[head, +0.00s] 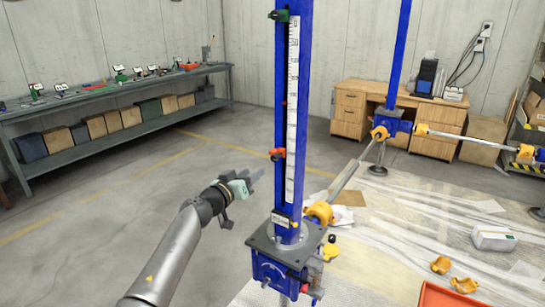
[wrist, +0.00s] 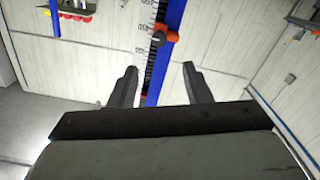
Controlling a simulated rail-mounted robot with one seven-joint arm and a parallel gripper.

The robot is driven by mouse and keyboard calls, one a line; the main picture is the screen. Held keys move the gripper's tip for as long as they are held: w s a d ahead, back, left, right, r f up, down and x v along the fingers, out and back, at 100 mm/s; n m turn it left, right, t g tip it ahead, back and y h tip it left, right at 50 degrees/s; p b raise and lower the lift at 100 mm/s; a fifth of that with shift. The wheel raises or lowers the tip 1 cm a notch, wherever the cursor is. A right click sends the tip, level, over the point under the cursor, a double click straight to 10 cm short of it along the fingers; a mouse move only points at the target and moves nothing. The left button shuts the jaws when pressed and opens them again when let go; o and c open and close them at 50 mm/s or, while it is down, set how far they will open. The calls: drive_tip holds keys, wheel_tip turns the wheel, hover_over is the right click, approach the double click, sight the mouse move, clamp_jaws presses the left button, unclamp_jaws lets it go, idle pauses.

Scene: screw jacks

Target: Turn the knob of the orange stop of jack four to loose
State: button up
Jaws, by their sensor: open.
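The orange stop (head: 277,154) sits on the blue column (head: 281,60) of the nearest jack, beside a white scale strip (head: 293,100). In the wrist view the orange stop (wrist: 164,35) is ahead, beyond and above the gap between the fingers. Its knob is too small to read as tight or loose. The jack's number cannot be read. My gripper (head: 252,180) is open and empty, to the left of the column and a little lower than the stop in the head view. Its two fingers show apart in the wrist view (wrist: 160,82), touching nothing.
A green stop (head: 279,15) is higher on the same column. The jack's blue gearbox (head: 280,268) and yellow coupling (head: 320,212) are below. A bench (head: 110,95) stands at the back left; a wooden desk (head: 350,108) is behind. The floor left of the column is clear.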

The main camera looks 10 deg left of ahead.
sight(273, 158)
drive_tip(key=p+x, duration=0.3)
drive_tip(key=x, duration=0.7)
drive_tip(key=shift+d+r, duration=0.1)
drive_tip(key=shift+w+d, duration=0.3)
drive_tip(key=shift+w, duration=0.35)
clamp_jaws()
